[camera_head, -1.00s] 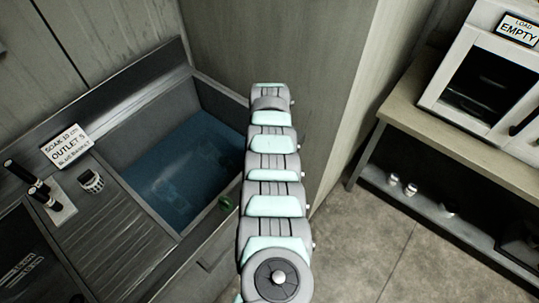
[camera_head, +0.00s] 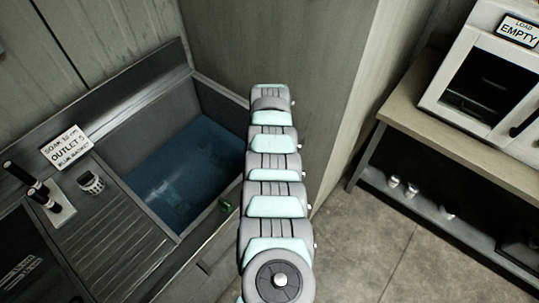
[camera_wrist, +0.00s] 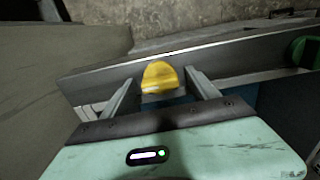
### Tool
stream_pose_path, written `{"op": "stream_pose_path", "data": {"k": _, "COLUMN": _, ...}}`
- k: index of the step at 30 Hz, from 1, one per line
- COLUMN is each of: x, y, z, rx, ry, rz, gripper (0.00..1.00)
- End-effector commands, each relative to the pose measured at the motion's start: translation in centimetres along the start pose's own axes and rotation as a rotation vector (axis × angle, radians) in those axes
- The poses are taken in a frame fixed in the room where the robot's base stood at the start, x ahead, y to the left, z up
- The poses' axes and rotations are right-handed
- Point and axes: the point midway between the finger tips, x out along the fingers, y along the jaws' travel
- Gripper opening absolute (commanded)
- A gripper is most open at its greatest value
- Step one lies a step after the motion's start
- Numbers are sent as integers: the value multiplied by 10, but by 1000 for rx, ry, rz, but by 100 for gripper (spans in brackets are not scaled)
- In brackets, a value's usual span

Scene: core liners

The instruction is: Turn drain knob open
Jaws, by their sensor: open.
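A yellow knob-like piece (camera_wrist: 160,77) shows in the wrist view at the sink's rim. My gripper (camera_wrist: 160,80) is open, with one finger on each side of this yellow piece. I cannot tell whether the fingers touch it. A green knob (camera_wrist: 305,48) is at the right edge of the wrist view. It also shows in the head view (camera_head: 225,206), at the sink's front wall beside my arm. The sink basin (camera_head: 108,144) holds blue water (camera_head: 185,175). In the head view my gripper is hidden behind my arm.
A label (camera_head: 66,147) and a small round device (camera_head: 91,182) are on the counter, left of the basin. Black-handled items (camera_head: 36,186) stand farther left. A bench (camera_head: 420,133) with a white appliance (camera_head: 487,80) is on the right. The floor between is clear.

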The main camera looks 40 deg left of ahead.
Motion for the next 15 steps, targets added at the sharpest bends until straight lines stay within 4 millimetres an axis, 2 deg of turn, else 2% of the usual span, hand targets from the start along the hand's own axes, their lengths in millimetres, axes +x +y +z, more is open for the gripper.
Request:
{"op": "stream_pose_path", "data": {"k": 8, "x": -7, "y": 1, "z": 0, "rx": 1, "ry": 1, "rz": 1, "gripper": 69}}
{"op": "stream_pose_path", "data": {"k": 11, "x": -21, "y": 1, "z": 1, "rx": 1, "ry": 0, "rz": 1, "gripper": 69}}
{"op": "stream_pose_path", "data": {"k": 15, "x": -50, "y": 2, "z": 0, "rx": 2, "ry": 3, "rz": 5, "gripper": 69}}
